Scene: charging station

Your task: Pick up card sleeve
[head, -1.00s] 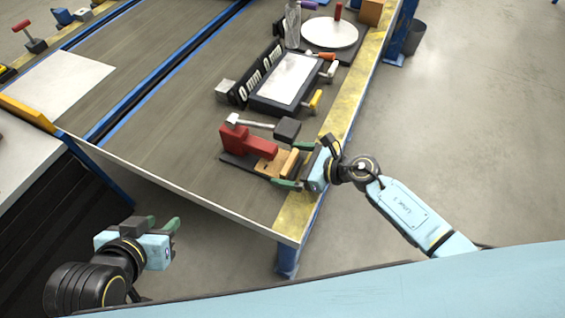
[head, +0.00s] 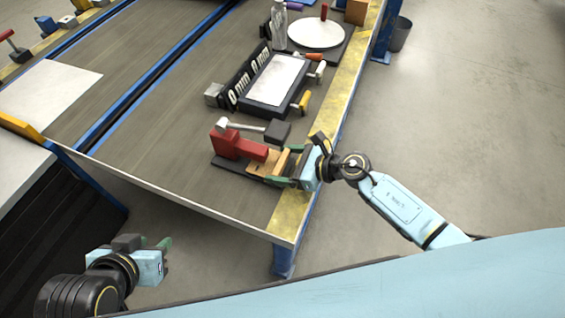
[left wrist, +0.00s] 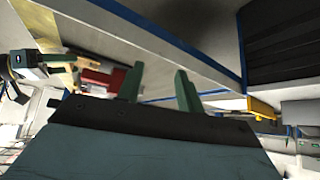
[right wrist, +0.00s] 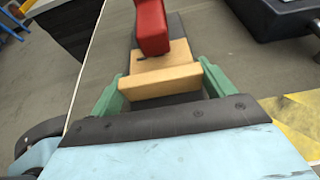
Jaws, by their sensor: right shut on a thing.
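The card sleeve appears to be the tan bar (right wrist: 158,82) that spans my right gripper (right wrist: 158,90) in the right wrist view. The green fingers are shut on its two ends. In the head view the tan bar (head: 282,163) is at the near end of a dark base with a red block (head: 239,146), by the table's yellow edge. Whether it is clear of the base cannot be told. My left gripper (head: 150,243) is off the table at the lower left, apart from everything. Its fingers are spread and empty in the left wrist view (left wrist: 157,82).
A hammer-like tool (head: 245,127) with a dark head lies behind the red block. Beyond it stand a black tray (head: 262,108) with a white top, a clear bottle (head: 279,27) and a round white plate (head: 316,34).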

